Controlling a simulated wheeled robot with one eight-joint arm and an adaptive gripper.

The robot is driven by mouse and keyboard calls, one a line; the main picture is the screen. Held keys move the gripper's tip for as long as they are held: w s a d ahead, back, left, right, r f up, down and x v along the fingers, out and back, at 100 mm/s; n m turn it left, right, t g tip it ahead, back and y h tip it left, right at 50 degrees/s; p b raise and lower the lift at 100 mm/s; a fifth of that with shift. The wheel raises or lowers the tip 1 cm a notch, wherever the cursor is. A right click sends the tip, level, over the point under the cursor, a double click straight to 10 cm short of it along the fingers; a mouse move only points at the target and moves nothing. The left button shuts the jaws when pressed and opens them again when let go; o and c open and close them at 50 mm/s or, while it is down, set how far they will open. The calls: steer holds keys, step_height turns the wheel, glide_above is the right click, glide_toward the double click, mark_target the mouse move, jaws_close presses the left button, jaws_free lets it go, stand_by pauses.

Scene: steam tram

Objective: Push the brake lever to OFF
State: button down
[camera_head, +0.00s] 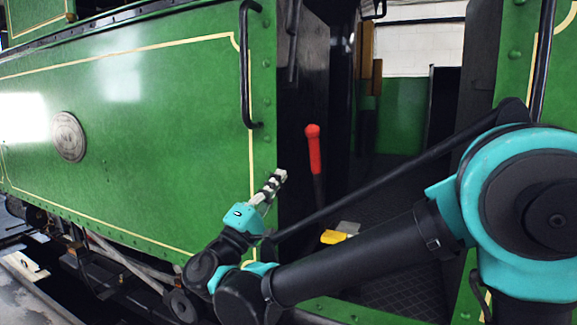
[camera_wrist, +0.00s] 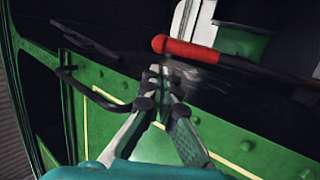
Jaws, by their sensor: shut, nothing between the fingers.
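The brake lever has a red handle (camera_head: 314,148) and stands nearly upright just inside the tram's doorway, on a dark shaft. In the wrist view the red handle (camera_wrist: 185,50) lies across the picture beyond the fingertips, with its rounded end to the left. My gripper (camera_head: 280,175) is shut and empty, in front of the green side panel at the doorway edge, left of and a little below the red handle. In the wrist view my gripper (camera_wrist: 160,70) has its tips just short of the handle; I cannot tell whether they touch it. No OFF marking is readable.
The green side panel (camera_head: 130,120) with a round plate (camera_head: 69,137) fills the left. A black grab rail (camera_head: 247,65) runs beside the doorway. A yellow object (camera_head: 334,237) lies low in the doorway.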

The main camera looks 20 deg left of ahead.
mark_target(309, 136)
steer(key=x, duration=1.1)
steer(key=shift+w+r, duration=0.2)
steer(key=shift+w, duration=0.1)
steer(key=shift+w+d+r, duration=0.15)
steer(key=shift+w+r, duration=0.2)
steer(key=shift+w, duration=0.1)
steer(key=shift+w+d+r, duration=0.1)
steer(key=shift+w+r, duration=0.2)
steer(key=shift+w, duration=0.25)
steer(key=w+d+r+n+g+y, duration=0.1)
steer(key=w+g, duration=0.3)
steer(key=w, duration=1.3)
steer(key=w+d+r+g+y, duration=0.1)
steer(key=w+g, duration=0.2)
steer(key=w, duration=1.3)
steer(key=shift+w+d+r+n+g+y, duration=0.15)
steer(key=shift+w+d+n+g+y, duration=0.2)
steer(key=shift+d+n+g+y, duration=0.05)
steer(key=shift+s+a, duration=0.1)
